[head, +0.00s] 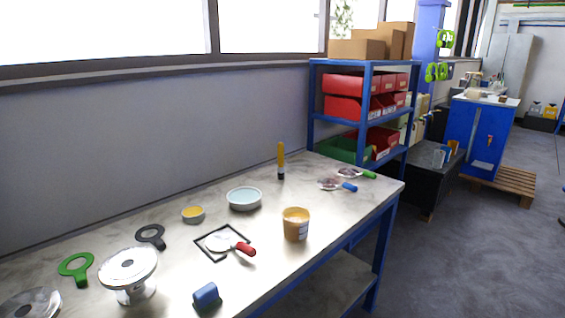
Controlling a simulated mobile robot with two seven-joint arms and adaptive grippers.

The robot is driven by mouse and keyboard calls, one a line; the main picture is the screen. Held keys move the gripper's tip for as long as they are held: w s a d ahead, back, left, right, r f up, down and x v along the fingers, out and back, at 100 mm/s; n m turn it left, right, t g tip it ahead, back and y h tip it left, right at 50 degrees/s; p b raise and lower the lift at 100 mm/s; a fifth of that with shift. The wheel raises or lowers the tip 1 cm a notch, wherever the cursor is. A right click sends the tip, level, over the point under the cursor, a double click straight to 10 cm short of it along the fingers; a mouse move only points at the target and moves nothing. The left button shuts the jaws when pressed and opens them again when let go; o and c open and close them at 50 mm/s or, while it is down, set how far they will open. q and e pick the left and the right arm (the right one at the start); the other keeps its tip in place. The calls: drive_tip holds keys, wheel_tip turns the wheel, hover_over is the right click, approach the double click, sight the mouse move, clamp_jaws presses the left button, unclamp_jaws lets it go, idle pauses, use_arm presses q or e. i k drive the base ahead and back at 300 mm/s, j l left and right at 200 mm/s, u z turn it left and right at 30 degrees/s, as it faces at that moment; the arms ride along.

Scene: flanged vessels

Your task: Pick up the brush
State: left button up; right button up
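I cannot tell for certain which thing is the brush. An upright tool (281,162) with a yellow upper part and a dark lower part stands near the wall. A red-handled tool (232,243) with a pale round head lies in a black square outline on the table. A blue-handled tool (338,184) and a green-handled tool (356,173), both with dark, mottled heads, lie near the table's far end. Neither of my grippers is in view.
The table (345,215) also bears a yellow-brown tub (296,224), a pale bowl (244,199), a small yellow-topped dish (193,214), a flanged metal vessel (129,272), a green ring tool (76,267), a black ring tool (151,236) and a blue block (205,295). A blue shelf (340,118) stands behind.

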sight(281, 146)
drive_tip(key=i+l, duration=0.15)
drive_tip(key=l, duration=0.25)
drive_tip(key=i+l+u, duration=0.1)
drive_tip(key=l, duration=0.25)
drive_tip(key=i+l, duration=0.2)
drive_tip(key=l, duration=0.2)
drive_tip(key=i+l+u, duration=0.1)
drive_tip(key=l, duration=0.3)
drive_tip(key=i+l, duration=0.15)
drive_tip(key=l, duration=0.25)
drive_tip(key=i+l+u, duration=0.1)
drive_tip(key=l, duration=0.3)
drive_tip(key=i+l, duration=0.15)
drive_tip(key=l, duration=0.25)
drive_tip(key=u, duration=0.05)
